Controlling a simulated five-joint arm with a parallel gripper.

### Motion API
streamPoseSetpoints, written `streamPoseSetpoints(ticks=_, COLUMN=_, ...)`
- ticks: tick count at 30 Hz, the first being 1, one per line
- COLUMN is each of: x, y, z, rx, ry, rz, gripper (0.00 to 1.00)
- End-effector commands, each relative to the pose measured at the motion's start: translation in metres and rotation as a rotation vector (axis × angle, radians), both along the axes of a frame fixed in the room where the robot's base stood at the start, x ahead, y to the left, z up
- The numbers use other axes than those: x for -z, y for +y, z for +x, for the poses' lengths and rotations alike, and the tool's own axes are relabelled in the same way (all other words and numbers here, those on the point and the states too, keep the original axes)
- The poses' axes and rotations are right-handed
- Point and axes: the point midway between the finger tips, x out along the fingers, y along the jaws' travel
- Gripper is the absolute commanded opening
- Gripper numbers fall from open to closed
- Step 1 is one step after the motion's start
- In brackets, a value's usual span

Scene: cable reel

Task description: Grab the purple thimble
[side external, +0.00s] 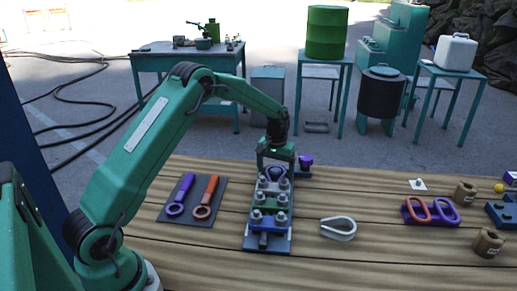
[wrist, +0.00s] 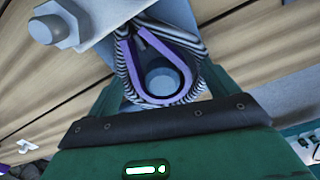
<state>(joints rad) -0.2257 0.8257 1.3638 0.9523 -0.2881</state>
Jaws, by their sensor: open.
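A purple teardrop-shaped thimble (wrist: 128,77) shows in the wrist view, with grey striped rope running around its outside and a round grey pin inside the loop. It sits at the far end of a clamp fixture (side external: 268,217) with several bolts. My gripper (side external: 276,166) is over that end of the fixture in the side view. In the wrist view its green jaws (wrist: 160,92) are open, one on each side of the rope loop. Contact cannot be told. In the side view the thimble is mostly hidden by my gripper.
A dark mat (side external: 217,208) holds purple and orange ring-ended tools on the left. A pale loop (side external: 338,229) lies right of the fixture. Bare planks lie between.

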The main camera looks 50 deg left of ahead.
Motion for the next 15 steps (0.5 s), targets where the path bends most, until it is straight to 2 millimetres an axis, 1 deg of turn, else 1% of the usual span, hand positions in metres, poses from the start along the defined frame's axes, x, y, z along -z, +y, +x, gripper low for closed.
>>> streamPoseSetpoints(ticks=8, x=-0.0003, y=0.0, z=0.0001, rx=0.0, ry=0.0, rz=0.0, gripper=0.86)
streamPoseSetpoints(ticks=9, x=-0.0003, y=0.0, z=0.0001, rx=0.0, ry=0.0, rz=0.0, gripper=0.82)
streamPoseSetpoints(ticks=11, x=-0.0003, y=0.0, z=0.0001, rx=0.0, ry=0.0, rz=0.0, gripper=0.7)
streamPoseSetpoints(ticks=15, x=-0.0004, y=0.0, z=0.0001, rx=0.0, ry=0.0, rz=0.0, gripper=0.43)
